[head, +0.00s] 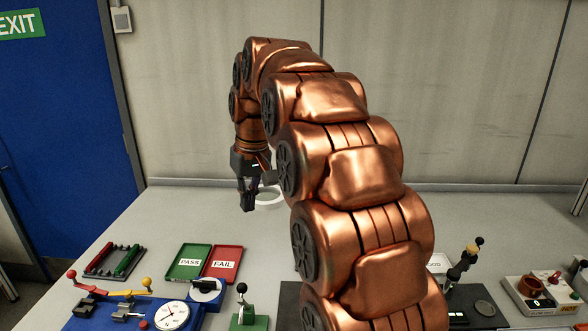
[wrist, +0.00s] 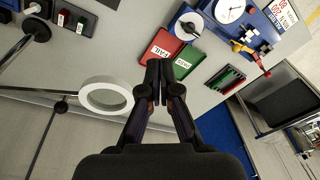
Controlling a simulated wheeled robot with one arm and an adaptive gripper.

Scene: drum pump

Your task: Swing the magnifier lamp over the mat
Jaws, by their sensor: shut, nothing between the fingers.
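The magnifier lamp shows as a white ring head (head: 270,206) above the back of the bench, partly hidden by my arm. In the wrist view its ring (wrist: 106,112) lies left of my fingers, with a thin dark arm (wrist: 62,107) running from it to the left. My gripper (head: 248,208) is shut and empty, pointing down beside the ring on its left in the head view. In the wrist view my closed fingertips (wrist: 160,66) are apart from the ring. A dark flat surface, perhaps the mat (head: 288,300), shows at the front middle, mostly hidden behind my arm.
Green PASS (head: 184,276) and red FAIL (head: 226,278) trays lie left of centre. A rack (head: 115,262) and a blue fixture with a dial (head: 172,315) stand further left. The left rear bench is clear.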

